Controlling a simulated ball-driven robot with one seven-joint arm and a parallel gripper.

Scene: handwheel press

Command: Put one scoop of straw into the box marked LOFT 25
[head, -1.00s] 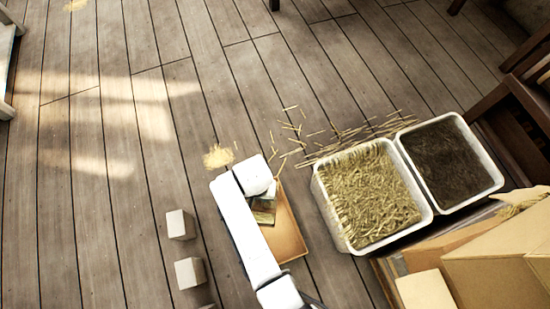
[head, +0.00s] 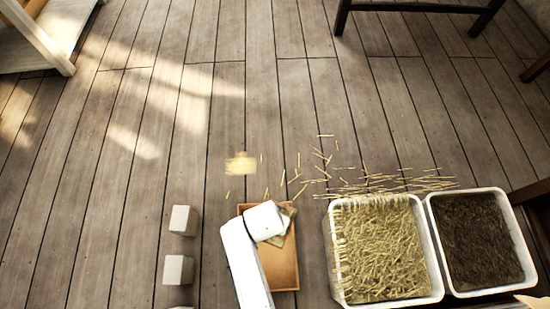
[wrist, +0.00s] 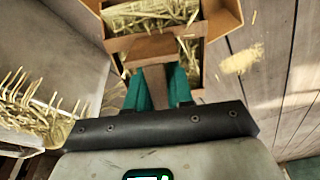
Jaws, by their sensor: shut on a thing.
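My gripper (wrist: 160,88) has green fingers shut on the brown handle of a scoop (wrist: 153,48) in the wrist view. Straw shows beyond the handle at the top of that view; I cannot tell how much of it is in the scoop. An orange-brown open box (head: 283,266) lies under my white arm in the head view, and my arm covers part of it. No LOFT 25 mark is readable. A white tub of straw (head: 441,283) stands just right of the box. Loose straw also shows at the left of the wrist view.
A white tub of dark material (head: 431,222) adjoins the straw tub. Two pale blocks (head: 184,220) (head: 178,270) stand left of my arm. Straw is scattered on the floor behind the tubs.

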